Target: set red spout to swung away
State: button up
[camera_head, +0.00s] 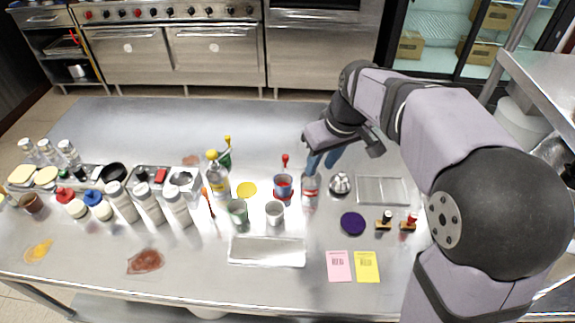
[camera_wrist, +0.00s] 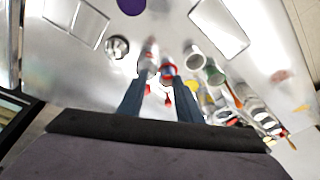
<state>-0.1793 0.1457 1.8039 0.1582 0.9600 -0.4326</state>
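A red spout (camera_head: 285,160) stands up from a blue-and-red container (camera_head: 283,183) near the middle of the table. A second container (camera_head: 310,184), silver with red marks, stands just to its right. My gripper (camera_head: 321,160) is above and behind this second container, its blue fingers pointing down. In the wrist view the fingers of my gripper (camera_wrist: 161,98) are apart with nothing clasped. Two red tips show between them, one by the blue-and-red container (camera_wrist: 167,70) and one by the silver container (camera_wrist: 149,55). I cannot tell which way the spouts point.
The back of the table is mostly clear.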

aim_at(285, 156)
jog(key=w+a+r+n+y+b, duration=0.1)
jog(key=w+a+r+n+b, duration=0.15)
jog(key=w+a, duration=0.3)
jog(key=shift+t, duration=0.4)
jog(key=shift+s+a+p+x, duration=0.15)
jog(key=shift+p+x, duration=0.1)
jog(key=shift+x, duration=1)
jog(key=shift+a+p+x, duration=0.2)
jog(key=shift+p+x, duration=0.05)
jog(key=shift+x, duration=1.05)
jog(key=shift+s+a+p+x, duration=0.15)
jog(key=shift+p+x, duration=0.1)
jog(key=shift+x, duration=1)
grip_shut()
